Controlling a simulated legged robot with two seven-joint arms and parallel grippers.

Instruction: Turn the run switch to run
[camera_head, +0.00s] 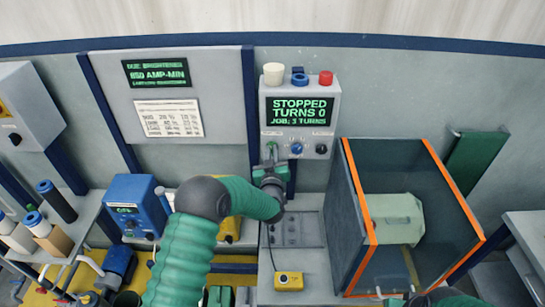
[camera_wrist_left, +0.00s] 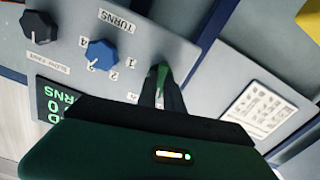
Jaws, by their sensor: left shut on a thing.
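The grey control box (camera_head: 333,98) has a screen (camera_head: 299,111) reading STOPPED, TURNS 0, JOB: 3 TURNS. The run switch (camera_wrist_left: 162,71) is a green lever at the lower left of the box face. It shows between my left fingertips in the left wrist view. My left gripper (camera_head: 271,158) is shut on it, and the fingers (camera_wrist_left: 163,88) hide most of it. My right arm (camera_head: 452,299) shows only in part at the bottom edge of the head view, and its jaw state is unclear.
A blue turns knob (camera_head: 297,148) and a black knob (camera_head: 321,149) sit right of the switch. White, blue and red caps top the box. An orange-edged tank (camera_head: 362,190) stands to the right. A small yellow box (camera_head: 289,281) lies on the grey bench below.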

